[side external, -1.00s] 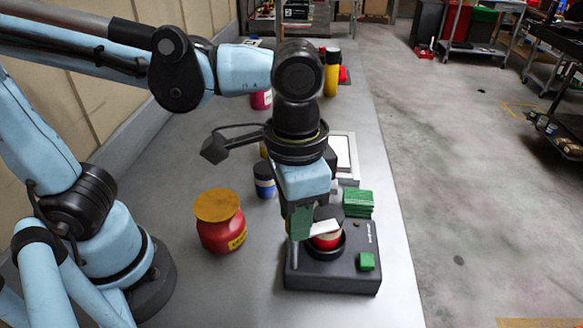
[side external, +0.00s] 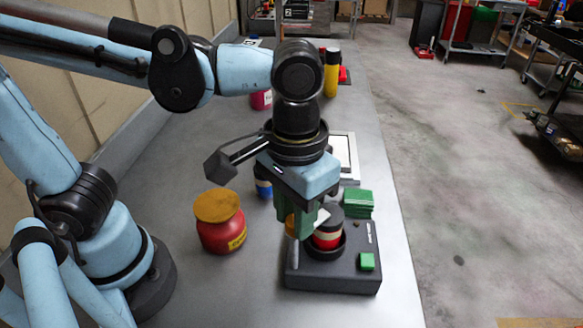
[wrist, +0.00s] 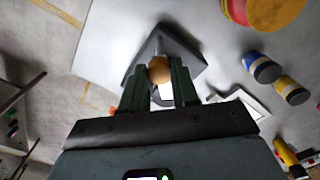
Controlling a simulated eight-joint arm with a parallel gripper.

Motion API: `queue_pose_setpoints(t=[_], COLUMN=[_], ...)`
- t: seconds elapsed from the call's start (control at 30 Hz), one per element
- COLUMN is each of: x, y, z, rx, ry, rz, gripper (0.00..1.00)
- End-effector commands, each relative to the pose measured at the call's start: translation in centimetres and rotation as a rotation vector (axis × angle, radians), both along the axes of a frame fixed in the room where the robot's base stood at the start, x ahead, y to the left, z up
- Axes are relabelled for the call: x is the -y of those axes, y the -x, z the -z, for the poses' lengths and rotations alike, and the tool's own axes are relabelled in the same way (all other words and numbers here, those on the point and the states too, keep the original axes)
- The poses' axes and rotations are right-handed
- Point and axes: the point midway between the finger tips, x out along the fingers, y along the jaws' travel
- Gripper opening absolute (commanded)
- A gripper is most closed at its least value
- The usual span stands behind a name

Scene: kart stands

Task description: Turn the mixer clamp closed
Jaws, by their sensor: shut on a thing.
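The mixer has a dark base (side external: 330,277) near the front of the bench, with a green button (side external: 367,261) on its right. A red and cream jar (side external: 327,238) with a black lid sits upright in the base's round holder. My gripper (side external: 300,222) points down at the left of the jar. It is shut on the clamp handle's tan knob (side external: 290,225), with a grey shaft below it. In the wrist view the knob (wrist: 159,70) shows between the two green fingers (wrist: 158,88). The gripper hides part of the clamp.
A red jar with a tan lid (side external: 220,221) stands left of the mixer. Green blocks (side external: 358,200) are stacked just behind it. A blue container (side external: 264,188) is partly hidden behind my gripper. The bench's right edge is close to the mixer.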

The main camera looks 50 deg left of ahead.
Motion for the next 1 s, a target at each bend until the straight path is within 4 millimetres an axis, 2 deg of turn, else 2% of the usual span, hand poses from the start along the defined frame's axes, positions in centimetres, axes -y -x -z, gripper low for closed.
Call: queue_pose_setpoints(t=[0.2,0.23,0.4,0.77,1.0], x=[0.0,0.0,0.0,0.0,0.0], y=[0.0,0.0,0.0,0.0,0.0], z=[0.0,0.0,0.0,-0.4,-3.2], rx=[0.000,0.000,0.000,0.000,0.000], ry=[0.000,0.000,0.000,0.000,0.000], rz=[-0.001,-0.001,0.000,0.001,0.001], gripper=[0.00,0.32,0.55,0.55,0.55])
